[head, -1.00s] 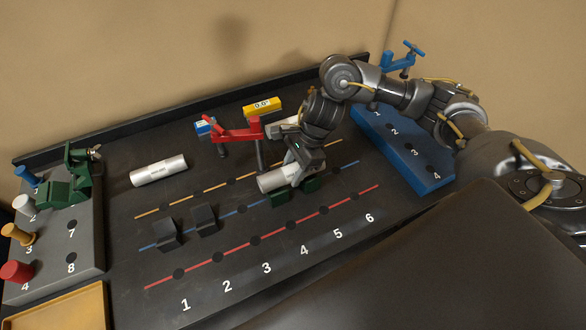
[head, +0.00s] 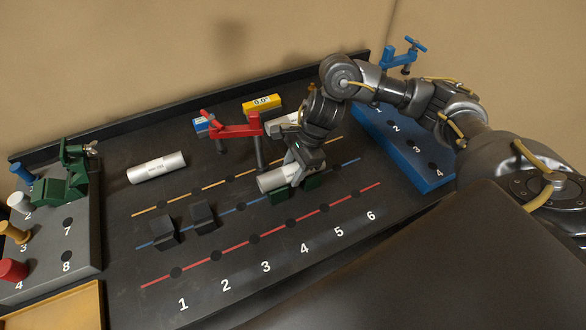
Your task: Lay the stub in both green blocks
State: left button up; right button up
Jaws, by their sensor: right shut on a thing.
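The stub (head: 270,182), a short silvery cylinder, lies level at the two green blocks. One green block (head: 279,198) shows under its left part, the other green block (head: 313,181) under its right part. Both stand along the blue line. My right gripper (head: 295,170) is shut on the stub from above and hides its right part. The stub looks very low at the blocks, but I cannot tell whether it touches both seats. My left gripper is out of view.
A longer silver cylinder (head: 156,167) lies at the left. Two black blocks (head: 164,232) stand on the blue line. A red clamp (head: 235,131) stands close behind the stub. A blue rack (head: 430,172) is at right, a grey peg rack (head: 75,250) at left. The front numbered area is clear.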

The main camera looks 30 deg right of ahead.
jog(key=o, duration=1.3)
jog(key=shift+o, duration=0.2)
jog(key=b+v, duration=0.1)
jog(key=v, duration=0.9)
jog(key=shift+d+r, duration=0.15)
jog(key=shift+r, duration=0.25)
